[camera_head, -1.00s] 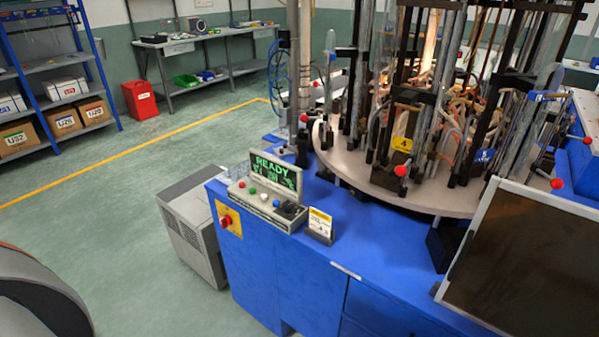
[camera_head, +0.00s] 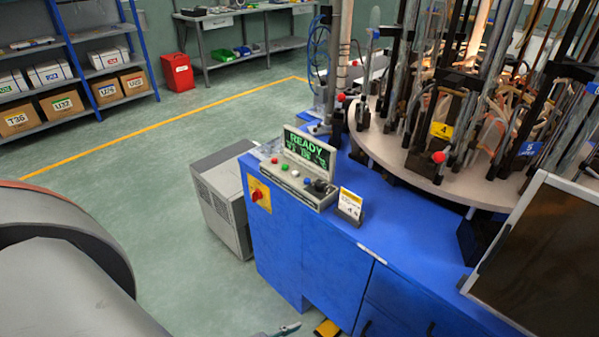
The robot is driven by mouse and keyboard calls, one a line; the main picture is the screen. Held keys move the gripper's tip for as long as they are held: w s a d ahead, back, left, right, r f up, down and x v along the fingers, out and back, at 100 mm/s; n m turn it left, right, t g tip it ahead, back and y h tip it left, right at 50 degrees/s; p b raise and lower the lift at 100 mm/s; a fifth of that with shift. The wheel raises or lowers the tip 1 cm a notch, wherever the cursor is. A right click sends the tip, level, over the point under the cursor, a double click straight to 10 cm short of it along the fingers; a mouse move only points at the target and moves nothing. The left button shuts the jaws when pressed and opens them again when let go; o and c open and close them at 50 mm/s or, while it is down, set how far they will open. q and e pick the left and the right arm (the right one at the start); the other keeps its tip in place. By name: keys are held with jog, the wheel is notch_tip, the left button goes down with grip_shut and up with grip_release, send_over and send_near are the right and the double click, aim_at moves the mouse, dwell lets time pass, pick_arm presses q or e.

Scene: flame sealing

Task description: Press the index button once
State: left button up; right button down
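The control box (camera_head: 298,182) stands on the near left corner of the blue machine top. Its tilted display (camera_head: 309,148) reads READY in green. A row of small buttons runs along its front: a red button (camera_head: 275,160), a green button (camera_head: 284,167), a pale button (camera_head: 295,173) and a blue one beside it. A dark knob sits at the right end. I cannot read labels that tell which is the index button. A large grey link of my arm fills the lower left, apart from the box. Neither gripper is clearly visible.
A red emergency knob on a yellow plate (camera_head: 259,194) is on the cabinet's left side. A small sign (camera_head: 349,205) stands right of the box. The carousel (camera_head: 419,176) with glass tubes is behind, a dark framed panel (camera_head: 541,262) at right. A grey floor unit (camera_head: 222,199) stands left.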

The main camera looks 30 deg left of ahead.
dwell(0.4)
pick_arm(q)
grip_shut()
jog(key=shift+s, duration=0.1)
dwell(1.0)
